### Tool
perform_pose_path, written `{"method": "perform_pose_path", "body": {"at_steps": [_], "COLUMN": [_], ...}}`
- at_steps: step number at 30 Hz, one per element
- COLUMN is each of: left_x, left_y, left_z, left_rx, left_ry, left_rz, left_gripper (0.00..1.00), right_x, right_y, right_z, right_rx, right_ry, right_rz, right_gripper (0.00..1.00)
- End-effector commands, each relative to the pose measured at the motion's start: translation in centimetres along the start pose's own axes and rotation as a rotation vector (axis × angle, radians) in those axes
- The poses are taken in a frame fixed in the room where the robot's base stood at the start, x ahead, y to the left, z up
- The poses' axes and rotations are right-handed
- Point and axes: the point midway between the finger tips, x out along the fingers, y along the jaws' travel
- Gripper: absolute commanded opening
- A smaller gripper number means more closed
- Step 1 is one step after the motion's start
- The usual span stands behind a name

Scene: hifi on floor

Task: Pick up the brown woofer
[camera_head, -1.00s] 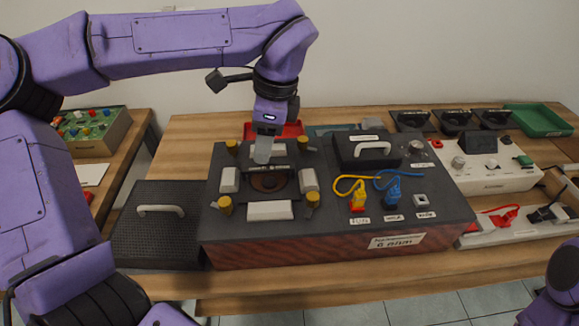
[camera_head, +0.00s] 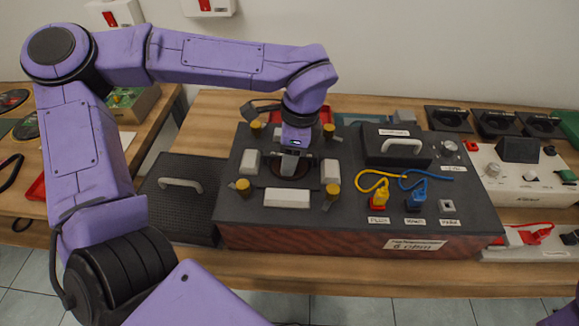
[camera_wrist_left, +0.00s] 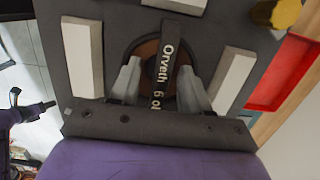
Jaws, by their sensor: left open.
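The brown woofer (camera_wrist_left: 146,52) sits in a round recess in the top of the dark speaker box (camera_head: 345,205). A black bar (camera_wrist_left: 161,85) lettered "Orveth 6 oh…" crosses its middle; the rest of the lettering is cut off. My left gripper (camera_head: 289,165) points down right over the woofer. In the left wrist view its two grey fingers (camera_wrist_left: 160,68) are apart, one on each side of the bar. I cannot tell whether they touch it. In the head view the gripper hides much of the woofer (camera_head: 305,169). My right gripper is not in view.
White blocks (camera_head: 287,198) and brass posts (camera_head: 243,186) surround the recess. Yellow and blue cables (camera_head: 415,197) and a handled black unit (camera_head: 398,148) lie to the right. A handled grille panel (camera_head: 185,200) is at left. A red tray (camera_wrist_left: 283,75) lies beyond the box.

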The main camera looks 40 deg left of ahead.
Motion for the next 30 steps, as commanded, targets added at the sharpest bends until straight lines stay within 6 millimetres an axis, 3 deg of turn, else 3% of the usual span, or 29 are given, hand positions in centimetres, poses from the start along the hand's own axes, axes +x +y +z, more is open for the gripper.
{"method": "perform_pose_path", "body": {"at_steps": [28,29,30], "left_x": [0.46,0.46,0.46], "left_y": [-0.01,-0.01,-0.01], "left_z": [-0.08,-0.08,-0.08], "left_rx": [0.0,0.0,0.0], "left_ry": [0.0,0.0,0.0], "left_rz": [0.0,0.0,0.0], "left_gripper": [0.47,0.4,0.27], "right_x": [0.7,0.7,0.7], "right_y": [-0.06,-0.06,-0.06], "right_z": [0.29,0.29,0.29], "right_rx": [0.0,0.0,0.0], "right_ry": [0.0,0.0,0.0], "right_rz": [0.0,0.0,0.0], "right_gripper": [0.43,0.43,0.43]}}
